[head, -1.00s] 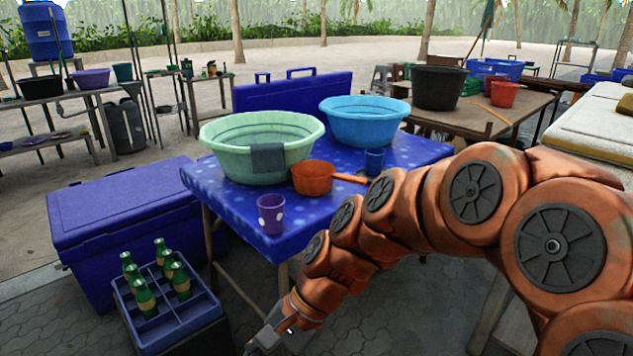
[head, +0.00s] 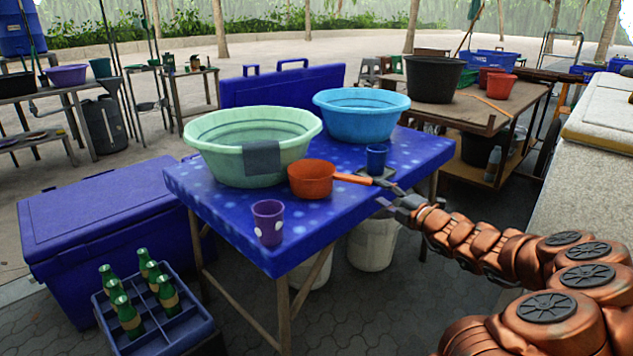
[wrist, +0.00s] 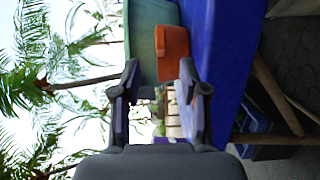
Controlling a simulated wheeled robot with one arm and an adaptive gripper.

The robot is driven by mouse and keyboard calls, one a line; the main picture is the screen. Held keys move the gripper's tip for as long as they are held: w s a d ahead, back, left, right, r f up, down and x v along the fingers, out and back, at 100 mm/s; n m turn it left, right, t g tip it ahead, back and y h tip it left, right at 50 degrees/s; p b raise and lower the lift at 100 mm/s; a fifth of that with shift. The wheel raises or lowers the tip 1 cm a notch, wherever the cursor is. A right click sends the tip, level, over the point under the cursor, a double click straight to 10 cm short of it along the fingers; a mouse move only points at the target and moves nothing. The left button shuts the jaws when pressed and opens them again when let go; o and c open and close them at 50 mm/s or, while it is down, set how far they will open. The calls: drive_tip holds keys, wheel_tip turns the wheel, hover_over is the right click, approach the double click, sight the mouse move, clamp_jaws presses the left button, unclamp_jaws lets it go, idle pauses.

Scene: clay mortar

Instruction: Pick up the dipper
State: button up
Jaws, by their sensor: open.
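The orange dipper (head: 311,180) sits on the blue spotted table (head: 345,215), its handle (head: 350,178) pointing right towards my gripper. My gripper (head: 378,192) is open at the table's right edge, its fingertips close to the handle's end. I cannot tell whether the handle lies between the fingers. In the wrist view my gripper (wrist: 160,80) has its two fingers spread, with the orange dipper (wrist: 173,55) ahead, nearer the right finger. The view there is turned on its side.
A green basin (head: 225,160) with a grey cloth (head: 262,158) stands behind the dipper. A blue basin (head: 360,115), a blue cup (head: 376,158) and a purple cup (head: 268,222) share the table. A bottle crate (head: 175,325) is at lower left.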

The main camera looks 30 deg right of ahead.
sight(368, 184)
drive_tip(key=shift+w+a+b, duration=0.15)
drive_tip(key=shift+w+b, duration=0.05)
drive_tip(key=shift+w, duration=0.5)
drive_tip(key=shift+w+a+b, duration=0.1)
drive_tip(key=shift+w+b, duration=0.1)
drive_tip(key=shift+w, duration=0.45)
drive_tip(key=w+b, duration=0.1)
drive_tip(key=w, duration=0.2)
drive_tip(key=shift+w+a+f+b, duration=0.1)
drive_tip(key=shift+w+f+b, duration=0.1)
drive_tip(key=shift+w+b, duration=0.15)
drive_tip(key=shift+w+a+r, duration=0.1)
drive_tip(key=shift+w+r, duration=0.05)
drive_tip(key=shift+w, duration=0.5)
drive_tip(key=shift+c, duration=0.4)
clamp_jaws()
